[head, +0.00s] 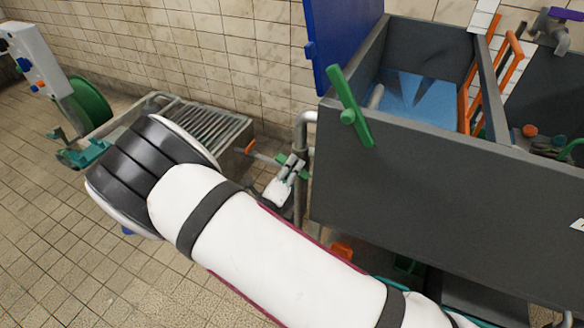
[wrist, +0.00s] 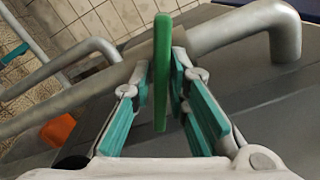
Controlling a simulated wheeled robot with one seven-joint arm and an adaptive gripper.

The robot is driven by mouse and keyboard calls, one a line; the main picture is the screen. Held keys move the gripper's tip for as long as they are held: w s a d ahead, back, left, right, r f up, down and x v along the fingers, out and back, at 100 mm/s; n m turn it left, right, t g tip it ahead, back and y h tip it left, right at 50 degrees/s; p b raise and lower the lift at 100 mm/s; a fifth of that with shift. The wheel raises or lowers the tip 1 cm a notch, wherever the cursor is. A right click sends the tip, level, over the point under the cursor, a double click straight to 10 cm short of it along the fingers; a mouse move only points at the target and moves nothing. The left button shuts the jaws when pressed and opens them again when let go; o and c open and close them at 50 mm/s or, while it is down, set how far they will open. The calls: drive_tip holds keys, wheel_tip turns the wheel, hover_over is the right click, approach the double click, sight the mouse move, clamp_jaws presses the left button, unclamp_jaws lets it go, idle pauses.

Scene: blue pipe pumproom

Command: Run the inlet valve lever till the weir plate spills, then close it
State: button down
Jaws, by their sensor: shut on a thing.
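My gripper (head: 284,180) is shut on a green lever (head: 297,168) beside the grey pipe at the tank's left end. In the wrist view my gripper (wrist: 165,95) has its teal pads either side of the green lever (wrist: 162,70), which stands roughly upright in the picture. The grey tank (head: 420,165) holds blue water (head: 420,98). A dark divider with an orange frame (head: 490,85) stands at the water's right side and may be the weir plate. I cannot tell whether water passes over it. Another green lever (head: 350,105) is on the tank's near wall.
A grey bent pipe (head: 300,130) rises close to my gripper. A blue panel (head: 340,40) stands behind the tank. A slatted metal rack (head: 205,125) and a green wheel (head: 88,102) are at left. Open tiled floor (head: 60,250) lies at lower left.

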drive_tip(key=shift+m, duration=0.3)
drive_tip(key=m+p, duration=0.1)
drive_tip(key=m, duration=0.5)
drive_tip(key=shift+d, duration=0.1)
drive_tip(key=m, duration=0.6)
drive_tip(key=shift+f, duration=0.1)
drive_tip(key=shift+m, duration=0.4)
drive_tip(key=shift+s+f, duration=0.1)
drive_tip(key=c, duration=1.7)
unclamp_jaws()
